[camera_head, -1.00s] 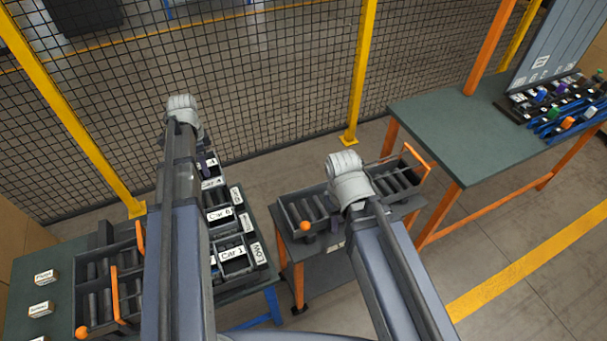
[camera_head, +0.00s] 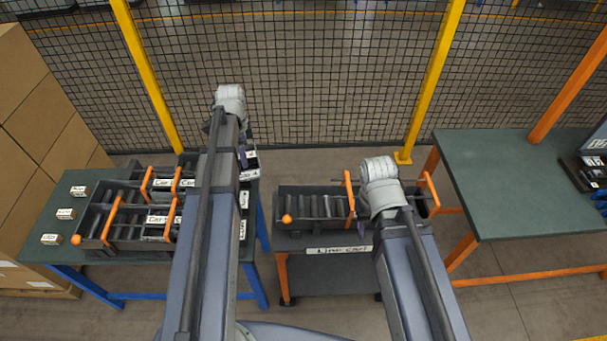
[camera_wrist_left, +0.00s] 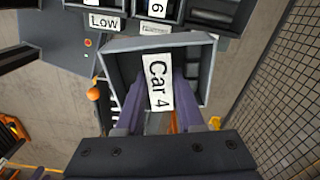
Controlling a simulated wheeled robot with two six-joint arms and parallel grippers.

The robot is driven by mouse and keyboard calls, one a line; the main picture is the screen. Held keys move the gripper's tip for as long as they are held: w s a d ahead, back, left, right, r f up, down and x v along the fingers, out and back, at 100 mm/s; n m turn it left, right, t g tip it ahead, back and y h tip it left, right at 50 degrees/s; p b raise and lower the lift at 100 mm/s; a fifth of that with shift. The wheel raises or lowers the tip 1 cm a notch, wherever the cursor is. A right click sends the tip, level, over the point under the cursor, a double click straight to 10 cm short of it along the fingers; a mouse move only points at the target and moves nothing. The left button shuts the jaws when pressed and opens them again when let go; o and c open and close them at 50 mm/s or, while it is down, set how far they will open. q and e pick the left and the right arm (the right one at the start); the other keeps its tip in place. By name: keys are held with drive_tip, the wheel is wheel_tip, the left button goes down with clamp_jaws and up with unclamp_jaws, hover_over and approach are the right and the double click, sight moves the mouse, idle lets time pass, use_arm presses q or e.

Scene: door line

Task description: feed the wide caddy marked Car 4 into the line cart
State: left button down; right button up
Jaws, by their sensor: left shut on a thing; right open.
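In the left wrist view, a dark grey open caddy (camera_wrist_left: 165,42) carries a white label (camera_wrist_left: 158,92) reading Car 4. The purple fingers of my left gripper (camera_wrist_left: 160,78) are shut on this caddy, one on each side of the label. In the head view my left arm hides most of the caddy and gripper; a bit of purple finger shows beside the arm. The line cart (camera_head: 340,249) stands right of centre, with grey rollers and orange bars on its top.
A bench (camera_head: 48,260) on the left holds a roller tray (camera_head: 98,208) with orange bars, labelled bins and small tagged blocks. A green table (camera_head: 510,190) stands at the right. A mesh fence (camera_head: 310,90) closes the back. Stacked boxes (camera_head: 40,130) stand far left.

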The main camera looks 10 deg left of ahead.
use_arm(q)
drive_tip(key=s+d+m, duration=0.3)
drive_tip(key=d, duration=1.5)
drive_tip(key=f+b, duration=1.2)
drive_tip(key=shift+w+f+b, duration=0.25)
drive_tip(key=shift+f+b, duration=0.1)
drive_tip(key=shift+f, duration=0.1)
